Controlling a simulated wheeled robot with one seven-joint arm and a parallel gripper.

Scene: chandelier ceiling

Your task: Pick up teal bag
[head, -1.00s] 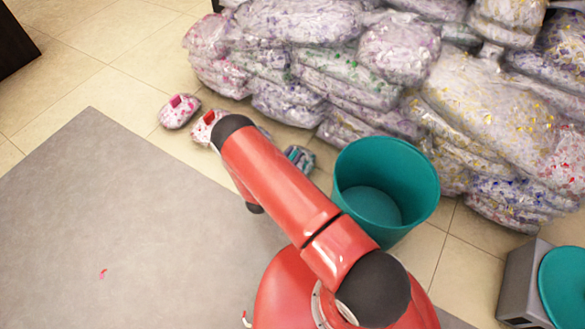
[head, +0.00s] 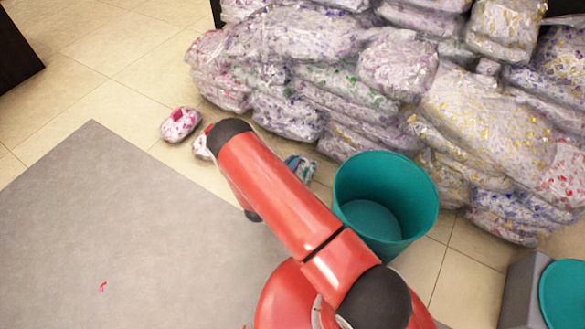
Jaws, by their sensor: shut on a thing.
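A small clear bag with teal and dark contents (head: 301,167) lies on the tiled floor, just left of the teal bin. My red arm hides part of it. My gripper is not in view; the arm's black joint and red link cover the area where it may be. I cannot see what it touches or holds.
A pink bag (head: 180,125) and a white-and-red bag (head: 201,147), partly behind my arm, lie to the left. An open teal bin (head: 428,215) stands right of my arm. A large pile of clear bags (head: 300,35) fills the back. A grey mat (head: 110,220) is mostly bare.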

